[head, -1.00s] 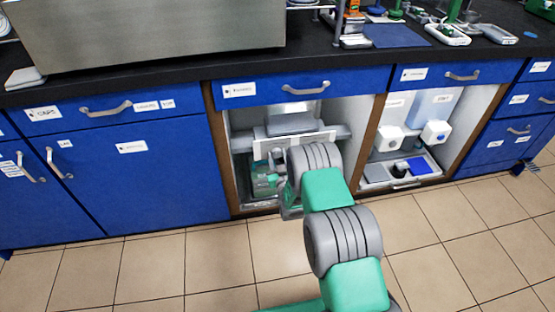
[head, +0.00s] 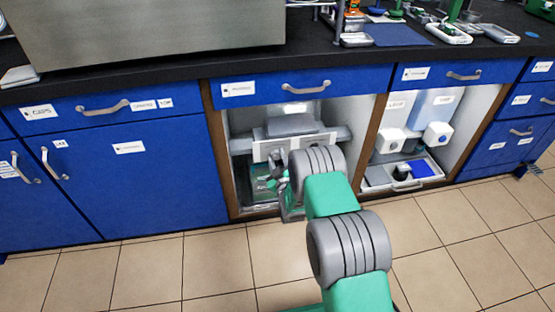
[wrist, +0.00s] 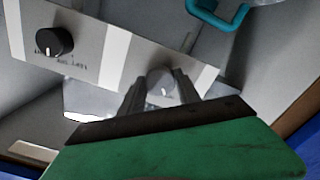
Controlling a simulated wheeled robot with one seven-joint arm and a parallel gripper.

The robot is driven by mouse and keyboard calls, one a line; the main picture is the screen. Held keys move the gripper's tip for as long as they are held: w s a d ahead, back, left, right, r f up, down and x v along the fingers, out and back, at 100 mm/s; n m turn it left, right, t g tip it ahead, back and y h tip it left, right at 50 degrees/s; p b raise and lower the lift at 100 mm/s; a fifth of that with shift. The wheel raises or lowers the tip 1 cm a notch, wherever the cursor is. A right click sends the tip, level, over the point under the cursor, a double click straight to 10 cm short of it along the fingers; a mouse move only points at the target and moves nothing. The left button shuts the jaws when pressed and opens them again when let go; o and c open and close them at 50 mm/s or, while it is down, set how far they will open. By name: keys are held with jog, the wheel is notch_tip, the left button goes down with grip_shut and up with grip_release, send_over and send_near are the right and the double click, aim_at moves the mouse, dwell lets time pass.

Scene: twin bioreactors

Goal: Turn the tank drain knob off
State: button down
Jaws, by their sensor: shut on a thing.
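In the wrist view a light grey panel (wrist: 100,45) carries two knobs. A black knob (wrist: 54,42) is at its left, with small lettering under it that I cannot read. A grey knob (wrist: 161,82) with a white pointer line sits at its right. My gripper (wrist: 160,90) is shut on the grey knob, one finger on each side. I cannot tell which knob is the tank drain.
The bay is bounded by a wooden post (head: 369,140) on the right and a blue cabinet door (head: 150,185) on the left. A teal hook-shaped part (wrist: 220,18) is near the panel in the wrist view. The tiled floor (head: 215,270) in front is clear.

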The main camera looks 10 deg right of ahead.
jog(key=shift+w+r, duration=0.1)
jog(key=shift+r, duration=0.05)
jog(key=c, duration=1)
grip_release()
jog(key=shift+a, duration=0.1)
jog(key=shift+o, duration=0.7)
jog(key=s+p, duration=0.2)
jog(key=s, duration=0.6)
